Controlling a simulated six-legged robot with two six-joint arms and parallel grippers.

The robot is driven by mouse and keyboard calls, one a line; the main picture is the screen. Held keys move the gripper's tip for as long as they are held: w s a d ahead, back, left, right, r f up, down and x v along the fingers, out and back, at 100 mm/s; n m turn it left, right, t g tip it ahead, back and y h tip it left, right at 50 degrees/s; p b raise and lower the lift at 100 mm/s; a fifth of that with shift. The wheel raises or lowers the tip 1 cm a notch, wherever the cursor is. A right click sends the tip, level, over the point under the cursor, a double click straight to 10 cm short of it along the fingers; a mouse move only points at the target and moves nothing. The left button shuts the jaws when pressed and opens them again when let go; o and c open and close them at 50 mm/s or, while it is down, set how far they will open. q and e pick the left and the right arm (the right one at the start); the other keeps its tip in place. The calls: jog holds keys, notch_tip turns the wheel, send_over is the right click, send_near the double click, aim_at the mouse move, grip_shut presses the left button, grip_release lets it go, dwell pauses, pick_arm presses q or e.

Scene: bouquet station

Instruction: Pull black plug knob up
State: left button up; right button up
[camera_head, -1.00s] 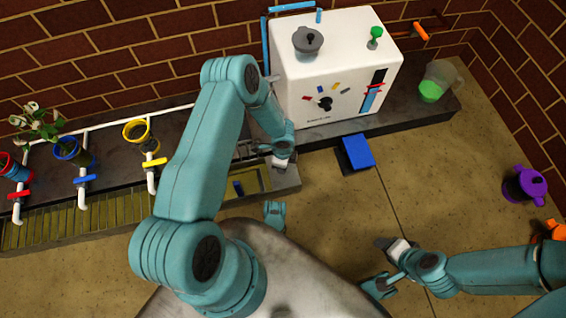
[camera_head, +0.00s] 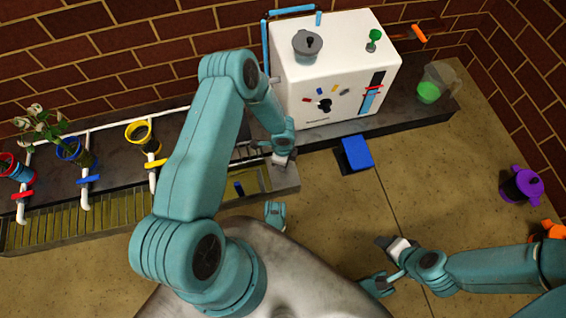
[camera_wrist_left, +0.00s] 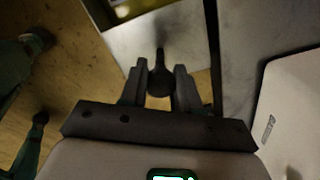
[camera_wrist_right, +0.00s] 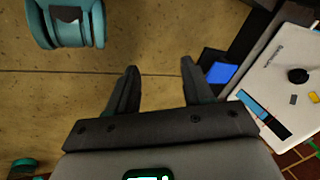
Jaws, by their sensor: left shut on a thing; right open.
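The black plug knob (camera_wrist_left: 159,78) shows in the left wrist view as a dark rounded grip with a thin stem, between the two fingers. My left gripper (camera_wrist_left: 159,88) is shut on it. In the head view my left gripper (camera_head: 280,162) is at the right end of the trough (camera_head: 285,180), just left of the white machine's front; its hand hides the knob there. My right gripper (camera_head: 388,262) is open and empty over the floor at lower right. Its spread fingers (camera_wrist_right: 158,88) show in the right wrist view with nothing between them.
The white machine (camera_head: 310,85) with a grey pot (camera_head: 306,45) and green knob (camera_head: 375,36) stands behind. A blue pedal (camera_head: 356,152) is on the floor. A jug of green liquid (camera_head: 430,92) and purple pot (camera_head: 522,186) are right. Coloured vases (camera_head: 140,134) stand left.

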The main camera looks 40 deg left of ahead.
pick_arm(q)
jog(key=shift+r, duration=0.2)
jog(key=o, duration=0.9)
jog(key=shift+c, duration=0.2)
pick_arm(e)
jog(key=shift+r, duration=0.1)
pick_arm(q)
notch_tip(320, 180, up, 9)
jog(key=p, duration=0.6)
jog(key=shift+r, duration=0.1)
pick_arm(e)
jog(key=s+a+r+g, duration=0.1)
jog(key=s+r, duration=0.3)
jog(key=r, duration=0.1)
jog(key=shift+s+r+g+y, duration=0.2)
jog(key=shift+r+g+y, duration=0.1)
jog(key=shift+r, duration=0.1)
jog(key=shift+a, duration=0.1)
